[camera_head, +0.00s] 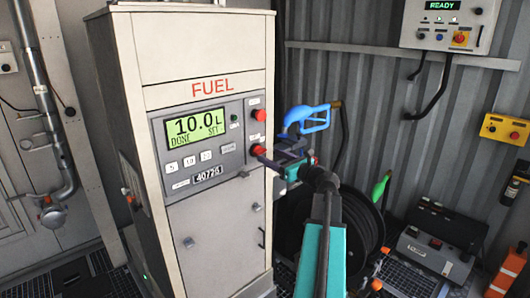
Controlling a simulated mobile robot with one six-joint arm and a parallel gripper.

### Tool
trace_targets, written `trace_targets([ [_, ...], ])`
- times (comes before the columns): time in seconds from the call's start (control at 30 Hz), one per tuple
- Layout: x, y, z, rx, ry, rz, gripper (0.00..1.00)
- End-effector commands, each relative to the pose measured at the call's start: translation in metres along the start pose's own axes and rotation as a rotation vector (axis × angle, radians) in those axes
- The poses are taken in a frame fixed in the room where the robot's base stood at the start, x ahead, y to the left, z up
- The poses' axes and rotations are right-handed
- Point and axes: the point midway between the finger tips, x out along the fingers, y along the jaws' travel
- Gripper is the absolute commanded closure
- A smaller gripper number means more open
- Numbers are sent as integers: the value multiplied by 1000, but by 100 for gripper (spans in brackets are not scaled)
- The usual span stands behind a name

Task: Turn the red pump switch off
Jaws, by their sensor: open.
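The beige fuel pump (215,240) stands at centre left, with a red FUEL label and a lit green display (194,126) reading 10.0 L, DONE and SET. On the right of its control panel are a round red button (259,115) and, below it, a red switch (258,150). The switch's exact position is too small to tell. My gripper (270,157) is open, with its dark fingers pointing left at the panel, close beside the red switch. I cannot tell whether they touch it. My arm reaches in from the lower right.
A blue nozzle (306,118) hangs just above my gripper, on the pump's right side. A black hose reel (362,232) stands behind my arm. A wall control box (449,22) reads READY. A yellow box (505,129) is at right, and an open case (425,250) lies below.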

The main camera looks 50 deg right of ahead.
Motion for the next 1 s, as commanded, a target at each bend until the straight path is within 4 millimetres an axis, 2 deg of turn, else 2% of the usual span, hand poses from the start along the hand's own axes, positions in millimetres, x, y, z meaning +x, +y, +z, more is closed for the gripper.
trace_targets([
  [0.1,18,-1,1,0,0,1,39],
  [0.3,36,-1,1,-1,0,0,39],
  [0.73,42,0,0,-1,0,-1,39],
  [1.0,42,0,0,-1,0,0,80],
])
